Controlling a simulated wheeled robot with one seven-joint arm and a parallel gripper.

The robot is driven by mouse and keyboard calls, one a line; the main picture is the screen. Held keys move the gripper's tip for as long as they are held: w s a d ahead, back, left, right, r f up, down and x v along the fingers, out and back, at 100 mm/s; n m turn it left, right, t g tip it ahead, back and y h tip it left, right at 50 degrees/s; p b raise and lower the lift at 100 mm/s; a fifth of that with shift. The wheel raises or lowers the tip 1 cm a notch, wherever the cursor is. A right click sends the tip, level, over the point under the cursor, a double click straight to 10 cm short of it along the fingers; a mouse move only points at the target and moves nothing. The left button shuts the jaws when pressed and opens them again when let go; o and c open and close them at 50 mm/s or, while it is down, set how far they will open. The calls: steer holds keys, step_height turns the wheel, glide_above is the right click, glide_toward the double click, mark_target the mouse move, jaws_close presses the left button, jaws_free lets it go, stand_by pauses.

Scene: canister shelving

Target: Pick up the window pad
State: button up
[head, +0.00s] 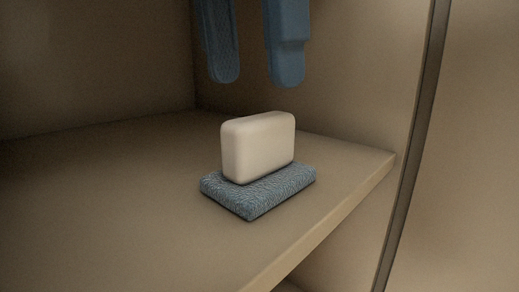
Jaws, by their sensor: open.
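The window pad (269,191) appears to be a flat, blue-grey textured pad with a cream, rounded block (258,146) standing upright on top of it. I cannot tell whether the block is part of the pad. The pad lies flat on the shelf board, near its front edge.
The tan shelf board (100,200) is bare to the left of the pad. Its front edge (320,235) runs diagonally at the right. Cabinet walls (100,60) close off the back and left. A dark vertical strip (412,150) stands at the right.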

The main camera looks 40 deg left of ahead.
mark_target(260, 116)
steer(key=f, duration=0.4)
steer(key=w+f+p, duration=0.1)
steer(key=f, duration=0.2)
steer(key=shift+d+f, duration=0.1)
steer(key=shift+d, duration=0.05)
steer(key=c, duration=1.1)
steer(key=shift+o, duration=0.2)
